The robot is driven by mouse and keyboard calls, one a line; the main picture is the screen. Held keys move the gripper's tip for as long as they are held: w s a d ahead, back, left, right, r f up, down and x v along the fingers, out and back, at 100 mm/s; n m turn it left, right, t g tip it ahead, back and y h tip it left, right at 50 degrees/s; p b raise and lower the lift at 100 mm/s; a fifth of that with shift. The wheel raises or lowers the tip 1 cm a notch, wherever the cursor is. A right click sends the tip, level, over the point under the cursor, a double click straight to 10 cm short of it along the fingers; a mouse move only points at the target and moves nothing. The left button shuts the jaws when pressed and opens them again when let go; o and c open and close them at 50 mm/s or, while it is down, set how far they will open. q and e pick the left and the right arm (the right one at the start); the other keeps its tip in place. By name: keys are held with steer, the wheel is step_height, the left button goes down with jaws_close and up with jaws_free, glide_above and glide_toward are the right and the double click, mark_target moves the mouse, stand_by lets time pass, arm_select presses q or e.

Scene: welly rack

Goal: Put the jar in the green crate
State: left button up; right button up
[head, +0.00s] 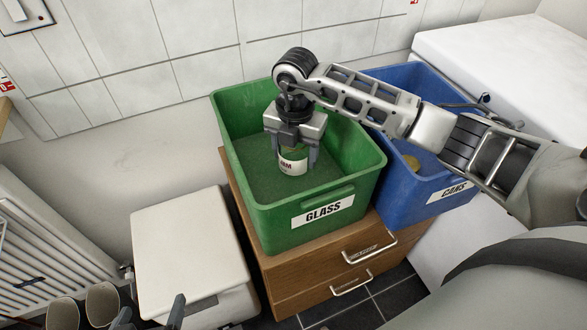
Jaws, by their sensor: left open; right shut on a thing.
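The jar (291,165) has a white label with red "JAM" lettering and a greenish upper part. My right gripper (294,151) is shut on it from above, with a finger on each side. The jar is upright inside the green crate (277,216), which is labelled "GLASS". I cannot tell whether the jar touches the crate's floor. My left gripper (150,318) is open and empty at the bottom edge, partly cut off, and away from the crate.
A blue crate labelled "CANS" (440,198) stands right of the green one, with a yellowish thing inside. Wooden drawers (330,262) support the green crate. A white box (190,245), a radiator (45,235) and boots (82,305) are at left.

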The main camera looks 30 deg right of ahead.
mark_target(295, 169)
step_height(295, 169, down, 5)
steer(key=shift+r, duration=0.1)
steer(key=shift+f, duration=0.3)
steer(key=shift+f, duration=0.2)
steer(key=o, duration=1.1)
steer(key=shift+r, duration=0.1)
